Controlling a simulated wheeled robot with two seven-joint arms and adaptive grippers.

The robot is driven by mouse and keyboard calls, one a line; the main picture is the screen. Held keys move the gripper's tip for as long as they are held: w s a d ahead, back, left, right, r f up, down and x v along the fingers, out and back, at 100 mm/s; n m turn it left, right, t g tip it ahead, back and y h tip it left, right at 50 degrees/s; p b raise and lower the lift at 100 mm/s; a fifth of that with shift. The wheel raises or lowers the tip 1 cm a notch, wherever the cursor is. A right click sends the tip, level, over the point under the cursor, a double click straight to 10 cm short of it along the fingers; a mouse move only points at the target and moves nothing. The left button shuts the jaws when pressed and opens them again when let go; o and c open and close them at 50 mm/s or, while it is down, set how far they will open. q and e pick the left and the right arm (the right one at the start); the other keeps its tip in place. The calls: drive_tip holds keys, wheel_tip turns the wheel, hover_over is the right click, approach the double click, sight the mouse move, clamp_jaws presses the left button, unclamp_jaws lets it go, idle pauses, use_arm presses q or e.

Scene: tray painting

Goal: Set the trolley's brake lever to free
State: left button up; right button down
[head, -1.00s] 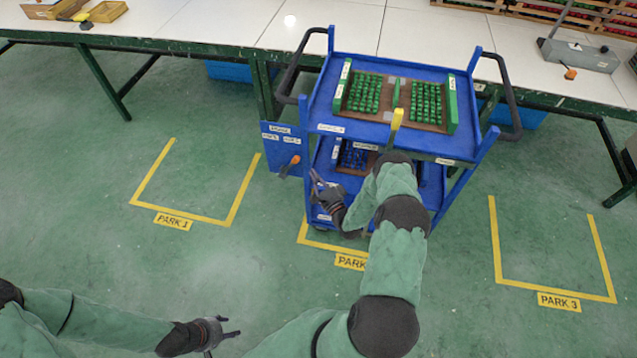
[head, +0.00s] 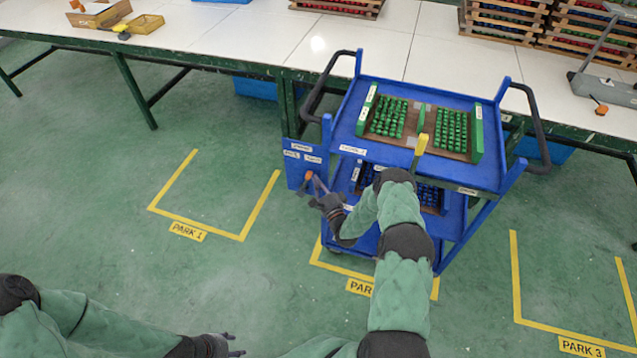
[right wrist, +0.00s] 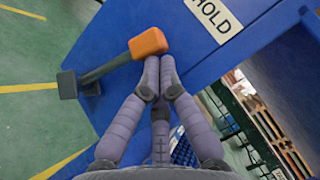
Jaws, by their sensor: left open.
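The brake lever (head: 308,176) has an orange knob and sits on the blue brake panel (head: 294,172) at the trolley's left side. In the right wrist view, the lever (right wrist: 148,42) leans from its dark pivot up toward the HOLD label (right wrist: 213,16). My right gripper (head: 316,188) is at the lever; its fingers (right wrist: 158,64) are together, tips right at the knob's lower edge, with nothing seen between them. Whether they touch it is unclear. The blue trolley (head: 345,128) stands by the table. My left gripper (head: 236,346) is open and empty, low in the head view.
The trolley carries a tray (head: 477,134) of green pieces on top and blue pieces below. A long white-topped table (head: 240,40) runs behind it. Marked floor bays PARK 1 (head: 188,231) and PARK 3 (head: 582,347) are empty.

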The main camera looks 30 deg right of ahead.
sight(296, 166)
drive_tip(key=shift+w+a+r+n+p, duration=0.15)
drive_tip(key=shift+w+r+n+p, duration=0.1)
drive_tip(key=shift+r+n+p, duration=0.05)
idle(0.6)
drive_tip(key=w+a+n+g+p, duration=0.1)
drive_tip(key=w+a+r+n+g+p, duration=0.1)
drive_tip(key=w, duration=0.1)
drive_tip(key=w+a+r+n+g+p, duration=0.1)
drive_tip(key=g, duration=0.1)
drive_tip(key=shift+w+a+n, duration=0.15)
drive_tip(key=shift+a+n, duration=0.15)
drive_tip(key=shift+a, duration=0.05)
drive_tip(key=shift+w+a+f+n+g+b, duration=0.3)
drive_tip(key=shift+w+a+n+g, duration=0.2)
drive_tip(key=shift+w+a+g, duration=0.25)
drive_tip(key=shift+w+a+f+b, duration=0.1)
drive_tip(key=shift+w+a+b, duration=0.2)
drive_tip(key=shift+w, duration=0.1)
drive_tip(key=shift+w, duration=0.15)
